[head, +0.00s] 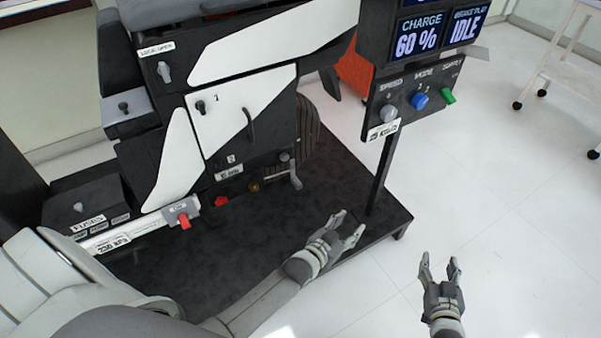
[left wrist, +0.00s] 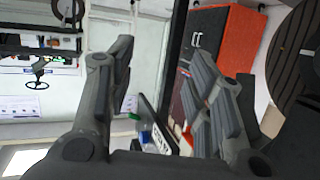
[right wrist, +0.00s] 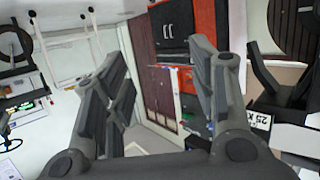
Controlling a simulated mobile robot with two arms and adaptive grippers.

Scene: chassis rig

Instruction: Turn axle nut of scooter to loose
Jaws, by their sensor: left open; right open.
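The scooter chassis (head: 190,95) is a black body with white panels, standing on a dark platform at the left of the head view. Low on its side are a small brass-coloured round part (head: 254,186) and a grey crank-like lever (head: 293,174), near the dark wheel (head: 308,135). I cannot tell for sure which part is the axle nut. My left gripper (head: 350,222) is open and empty above the platform's front right part, apart from the chassis. My right gripper (head: 439,262) is open and empty over the white floor, right of the platform.
A post on the platform carries a control panel (head: 415,98) with grey, blue and green knobs and a screen above. A white cart (head: 560,75) stands at the far right. The floor between is clear.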

